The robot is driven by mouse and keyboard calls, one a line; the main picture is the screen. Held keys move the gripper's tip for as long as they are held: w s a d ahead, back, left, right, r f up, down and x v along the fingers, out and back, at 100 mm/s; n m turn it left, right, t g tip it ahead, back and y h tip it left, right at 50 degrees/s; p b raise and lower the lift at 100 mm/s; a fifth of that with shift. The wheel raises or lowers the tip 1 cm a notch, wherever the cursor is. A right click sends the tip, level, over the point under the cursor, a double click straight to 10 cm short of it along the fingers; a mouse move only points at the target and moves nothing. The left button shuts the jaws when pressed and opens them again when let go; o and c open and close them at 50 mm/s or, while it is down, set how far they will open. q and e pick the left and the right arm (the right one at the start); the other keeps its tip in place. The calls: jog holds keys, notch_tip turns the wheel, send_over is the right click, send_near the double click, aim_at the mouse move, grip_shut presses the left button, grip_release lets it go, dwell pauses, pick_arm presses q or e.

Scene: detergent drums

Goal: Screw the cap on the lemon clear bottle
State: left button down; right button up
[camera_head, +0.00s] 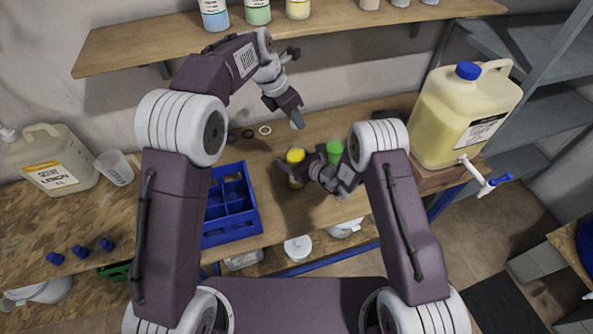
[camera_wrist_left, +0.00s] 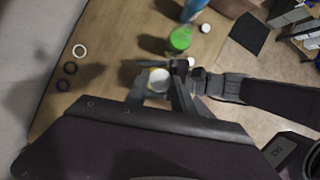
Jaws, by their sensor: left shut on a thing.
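A small bottle with a yellow top (camera_head: 295,156), which looks like the lemon bottle, is at the table's middle. My right gripper (camera_head: 312,170) is at it from the right, with finger parts beside it; how firmly they close is hidden. My left gripper (camera_head: 297,121) is above and behind the bottle, pointing down. In the left wrist view my left gripper (camera_wrist_left: 158,90) is shut on a small round white thing, likely the cap (camera_wrist_left: 160,80). Yellow shows at its edge, and I cannot tell whether it touches the bottle.
A green bottle (camera_head: 335,150) stands behind my right gripper. A blue divided crate (camera_head: 228,240) is to the left. Dark and pale rings (camera_head: 264,130) lie at the back. A yellow canister with tap (camera_head: 466,110) is right. A shelf (camera_head: 180,40) hangs above. Several blue caps (camera_head: 80,252) lie left.

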aim_at(292, 126)
grip_shut()
pick_arm(q)
jog(key=shift+f, duration=2.5)
jog(key=shift+f, duration=0.1)
jog(key=shift+f, duration=0.8)
jog(key=shift+f, duration=0.55)
